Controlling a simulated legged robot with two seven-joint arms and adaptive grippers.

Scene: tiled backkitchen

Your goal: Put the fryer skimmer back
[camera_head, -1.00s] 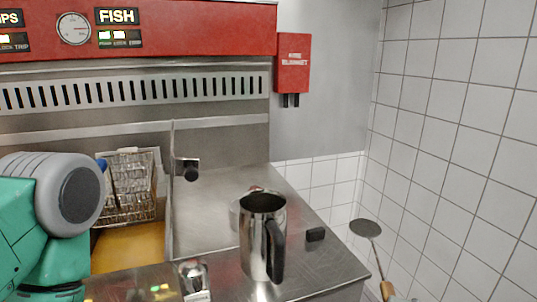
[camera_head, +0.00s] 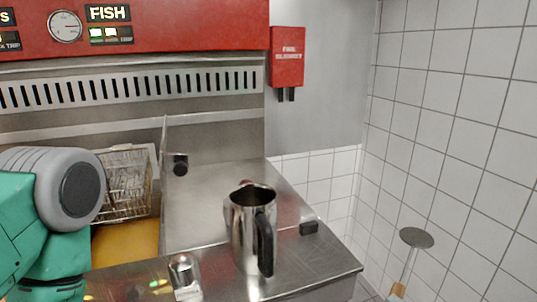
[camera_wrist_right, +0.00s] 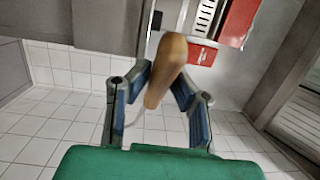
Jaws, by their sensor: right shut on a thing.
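The fryer skimmer shows its round flat disc (camera_head: 416,238) and thin handle at the lower right of the head view, in front of the tiled wall and clear of the counter. Its wooden grip (camera_wrist_right: 166,70) shows in the right wrist view between the fingers of my right gripper (camera_wrist_right: 160,92), which is shut on it. The right gripper is out of the head view. My left arm fills the left edge of the head view, but its gripper is out of the picture.
A steel jug (camera_head: 250,230) with a black handle stands on the steel counter (camera_head: 205,215). A fryer basket (camera_head: 126,185) hangs over yellow oil at the left. A red fire blanket box (camera_head: 287,57) is on the wall. Free space lies right of the counter.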

